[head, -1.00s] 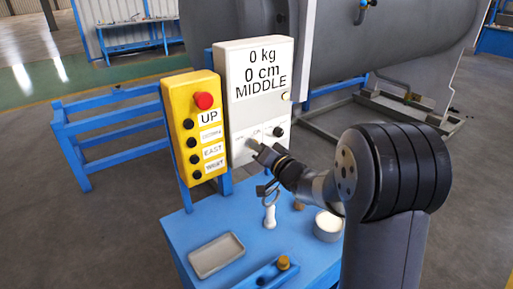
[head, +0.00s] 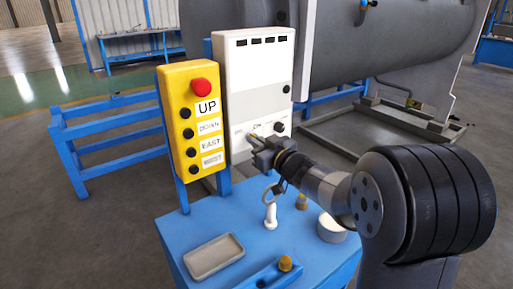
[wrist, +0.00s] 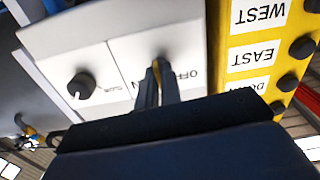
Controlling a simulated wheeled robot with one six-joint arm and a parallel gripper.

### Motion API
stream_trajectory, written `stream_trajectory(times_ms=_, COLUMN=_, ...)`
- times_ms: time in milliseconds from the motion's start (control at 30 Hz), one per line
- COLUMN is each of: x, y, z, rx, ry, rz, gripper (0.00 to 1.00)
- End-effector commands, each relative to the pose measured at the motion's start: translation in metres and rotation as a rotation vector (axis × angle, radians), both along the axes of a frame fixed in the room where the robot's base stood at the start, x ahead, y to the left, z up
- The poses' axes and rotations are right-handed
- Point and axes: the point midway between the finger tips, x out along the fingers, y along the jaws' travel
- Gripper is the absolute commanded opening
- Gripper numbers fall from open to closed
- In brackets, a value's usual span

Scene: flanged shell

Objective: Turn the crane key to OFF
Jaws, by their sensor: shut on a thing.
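The white crane control box (head: 261,85) stands upright behind the blue table, its upper display panel blank. The key (wrist: 156,66) is a small brass-coloured piece on the box's lower panel, between the OFF (wrist: 184,75) and ON labels in the upside-down wrist view. My gripper (head: 252,142) reaches the lower panel in the head view. In the wrist view its fingers (wrist: 157,85) are closed on the key and hide most of it. I cannot tell exactly which label the key points at.
A yellow button box (head: 190,120) with a red button stands close on the left. A black knob (head: 279,127) is right of the key. The blue table (head: 200,222) holds a grey tray (head: 213,257), a white handle-like piece (head: 271,215) and a white round container (head: 331,228).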

Motion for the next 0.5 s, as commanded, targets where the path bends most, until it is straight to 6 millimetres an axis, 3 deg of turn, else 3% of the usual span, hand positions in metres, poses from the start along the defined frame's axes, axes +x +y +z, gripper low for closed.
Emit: stream_trajectory(times_ms=500, x=-0.0004, y=0.0002, z=-0.0040, rx=-0.387, ry=-0.258, rz=0.001, gripper=0.00)
